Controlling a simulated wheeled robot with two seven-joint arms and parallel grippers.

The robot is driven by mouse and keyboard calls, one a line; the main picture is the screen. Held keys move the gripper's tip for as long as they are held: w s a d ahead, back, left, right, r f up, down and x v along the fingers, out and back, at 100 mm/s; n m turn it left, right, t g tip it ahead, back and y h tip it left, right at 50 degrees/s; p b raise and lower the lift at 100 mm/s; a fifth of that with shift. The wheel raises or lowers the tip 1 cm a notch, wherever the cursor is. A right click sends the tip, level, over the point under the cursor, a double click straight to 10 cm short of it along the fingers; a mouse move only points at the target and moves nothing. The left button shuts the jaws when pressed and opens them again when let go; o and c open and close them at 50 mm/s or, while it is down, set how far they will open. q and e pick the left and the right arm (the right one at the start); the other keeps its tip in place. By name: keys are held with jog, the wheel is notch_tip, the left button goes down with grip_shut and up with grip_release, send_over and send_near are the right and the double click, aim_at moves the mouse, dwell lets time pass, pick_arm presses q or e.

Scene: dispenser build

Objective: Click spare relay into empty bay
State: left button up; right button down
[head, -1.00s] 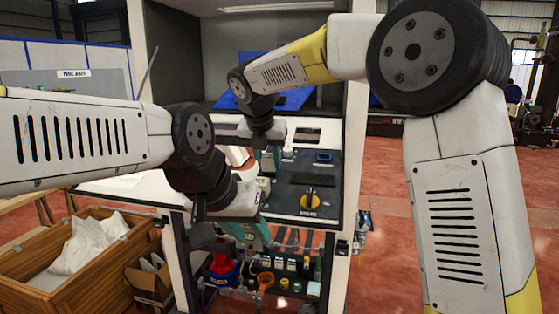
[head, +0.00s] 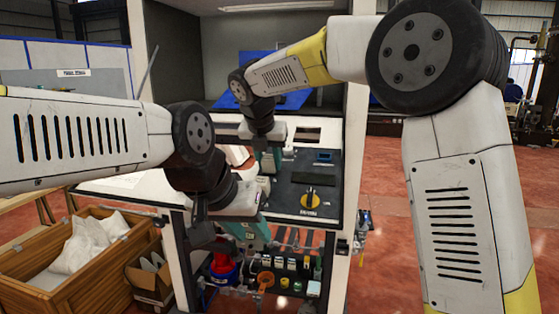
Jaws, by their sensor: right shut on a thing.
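My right gripper (head: 270,160) reaches down over the cabinet's dark work panel (head: 290,172) and is shut. A small pale block (head: 264,184) shows at its fingertips; it looks like the spare relay, but its details are too small to make out. My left gripper (head: 247,236) is lower, at the front edge of the work surface. Its fingers are partly hidden by its own wrist, and I cannot tell whether they are open. The empty bay cannot be made out; my arms hide part of the panel.
Below is a shelf with a red container (head: 222,264) and several small bottles. A wooden crate (head: 50,275) stands at lower left.

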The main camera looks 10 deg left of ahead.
dwell(0.3)
jog(key=shift+c, duration=2.3)
grip_release()
jog(key=shift+r, duration=0.1)
jog(key=shift+v, duration=2.9)
jog(key=shift+d, duration=0.1)
